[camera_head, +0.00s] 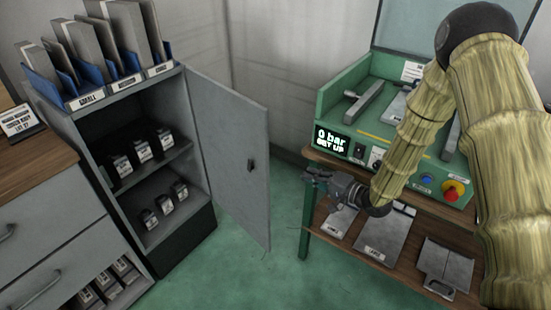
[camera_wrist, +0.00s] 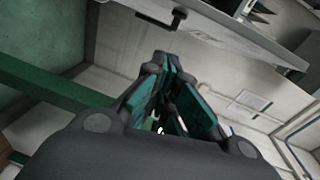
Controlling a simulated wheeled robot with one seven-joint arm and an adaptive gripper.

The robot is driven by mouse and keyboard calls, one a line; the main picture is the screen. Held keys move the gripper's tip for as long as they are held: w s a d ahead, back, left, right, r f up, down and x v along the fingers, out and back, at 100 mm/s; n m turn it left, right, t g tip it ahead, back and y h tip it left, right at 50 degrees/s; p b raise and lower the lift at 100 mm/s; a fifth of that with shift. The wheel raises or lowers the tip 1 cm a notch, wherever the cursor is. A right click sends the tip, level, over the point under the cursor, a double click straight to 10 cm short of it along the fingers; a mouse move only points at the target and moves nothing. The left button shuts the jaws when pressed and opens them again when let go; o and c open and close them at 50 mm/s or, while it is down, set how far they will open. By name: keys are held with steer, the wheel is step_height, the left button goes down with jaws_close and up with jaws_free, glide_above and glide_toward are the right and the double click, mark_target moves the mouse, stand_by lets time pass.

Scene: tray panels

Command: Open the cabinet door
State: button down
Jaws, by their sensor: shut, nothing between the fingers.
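The grey cabinet (camera_head: 165,85) stands left of centre in the head view. Its door (camera_head: 232,150) stands wide open, swung out to the right, with the shelves inside exposed. A small dark handle (camera_head: 250,166) sits on the door face; it also shows at the top of the wrist view as a dark handle (camera_wrist: 165,18) on a light panel. My gripper (camera_head: 310,178) is right of the door, apart from the handle, pointing left. In the wrist view my gripper (camera_wrist: 168,68) has its fingers together with nothing held.
A green machine (camera_head: 335,140) on a wooden bench (camera_head: 330,160) stands right, close to my gripper, with metal plates on its lower shelf. Wooden-topped drawers (camera_head: 45,185) stand left. Blue file holders (camera_head: 95,88) sit on the cabinet. The green floor (camera_head: 235,275) before the door is clear.

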step_height(320, 180, up, 5)
steer(key=w+y, duration=0.2)
steer(key=w+a+p, duration=0.1)
steer(key=w+a, duration=0.1)
steer(key=a, duration=0.9)
steer(key=shift+w+a+g, duration=0.15)
steer(key=shift+a+g, duration=0.15)
steer(key=shift+f, duration=0.1)
